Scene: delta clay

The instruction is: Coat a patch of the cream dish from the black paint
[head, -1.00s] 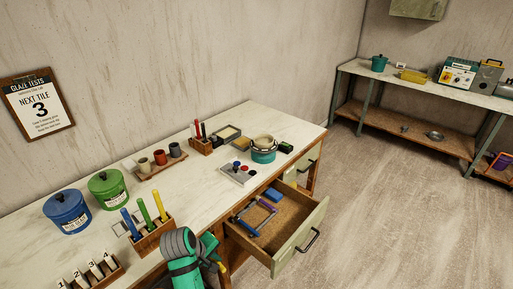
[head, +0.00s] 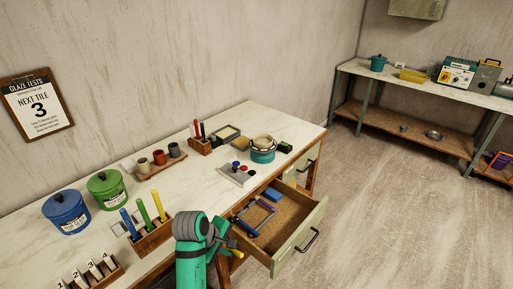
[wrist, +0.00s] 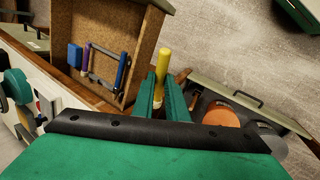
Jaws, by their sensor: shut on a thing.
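My gripper (wrist: 161,98) is shut on a yellow-handled tool (wrist: 164,62), which stands up between the teal fingers. Its working end is hidden by the gripper. In the head view my gripper (head: 232,248) is in front of the bench, just left of the open drawer. The cream dish (head: 263,139) sits on a teal stand (head: 263,156) towards the bench's right end. The pale paint palette (head: 236,176) lies in front of it with small blue, red and dark spots. I take the dark spot (head: 252,171) for the black paint. My gripper is apart from both.
The open drawer (head: 309,230) sticks out from the bench and holds a blue block (head: 273,194) and a framed tool. A wooden rack (head: 153,240) with coloured handles stands left of my arm. Lidded blue (head: 67,213) and green pots stand behind it. Floor on the right is clear.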

